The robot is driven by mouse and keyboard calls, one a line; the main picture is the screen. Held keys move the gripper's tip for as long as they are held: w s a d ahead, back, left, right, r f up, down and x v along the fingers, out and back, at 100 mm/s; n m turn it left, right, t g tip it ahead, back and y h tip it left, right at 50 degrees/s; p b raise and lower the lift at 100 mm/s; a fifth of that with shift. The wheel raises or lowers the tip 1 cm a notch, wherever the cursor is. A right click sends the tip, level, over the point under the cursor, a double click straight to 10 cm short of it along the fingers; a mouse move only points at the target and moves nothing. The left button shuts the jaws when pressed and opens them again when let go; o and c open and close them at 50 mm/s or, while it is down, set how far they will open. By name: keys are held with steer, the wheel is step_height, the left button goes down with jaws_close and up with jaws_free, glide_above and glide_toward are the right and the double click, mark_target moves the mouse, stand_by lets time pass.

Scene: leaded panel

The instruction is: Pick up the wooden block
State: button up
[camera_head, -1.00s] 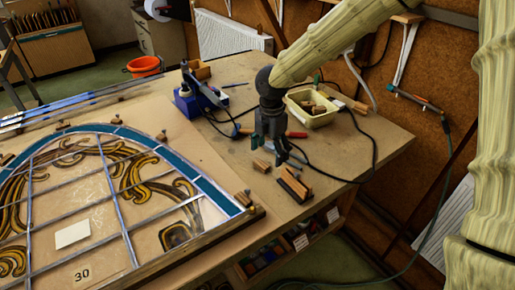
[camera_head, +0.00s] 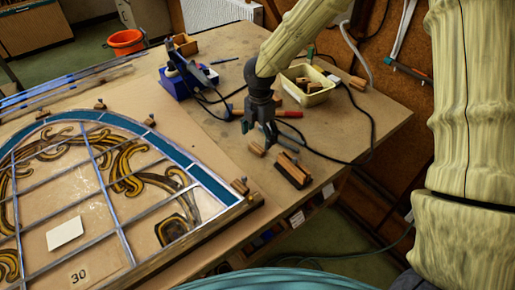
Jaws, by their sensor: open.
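My gripper (camera_head: 259,136) is open and empty, pointing down over the right part of the bench. A small light wooden block (camera_head: 257,150) lies on the bench just beneath and in front of its fingers. I see no contact, and the exact height of the fingertips is hard to tell. A larger wooden block with a dark base (camera_head: 293,170) lies to the right, near the bench's front edge. Which of these the task means cannot be told.
A cream tray (camera_head: 318,98) with wooden pieces stands behind my gripper. A red-handled tool (camera_head: 290,114) and dark cables lie close by. A blue soldering stand (camera_head: 176,85) is at the back. The leaded panel (camera_head: 110,195) fills the left of the bench (camera_head: 335,145).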

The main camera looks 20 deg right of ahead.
mark_target(260, 147)
steer(key=shift+w+f, duration=0.45)
steer(key=shift+f, duration=0.25)
steer(key=shift+w+f+p, duration=0.1)
steer(key=shift+f+p, duration=0.25)
steer(key=shift+p, duration=0.2)
steer(key=shift+s+d+f, duration=0.1)
steer(key=shift+s+f, duration=0.15)
steer(key=shift+f, duration=0.15)
steer(key=shift+s+f+p, duration=0.4)
steer(key=shift+s, duration=0.15)
steer(key=shift+w+f, duration=0.55)
steer(key=shift+f, duration=0.2)
steer(key=shift+s+r, duration=0.25)
steer(key=shift+c, duration=1.1)
steer(key=shift+s, duration=0.1)
steer(key=c, duration=0.7)
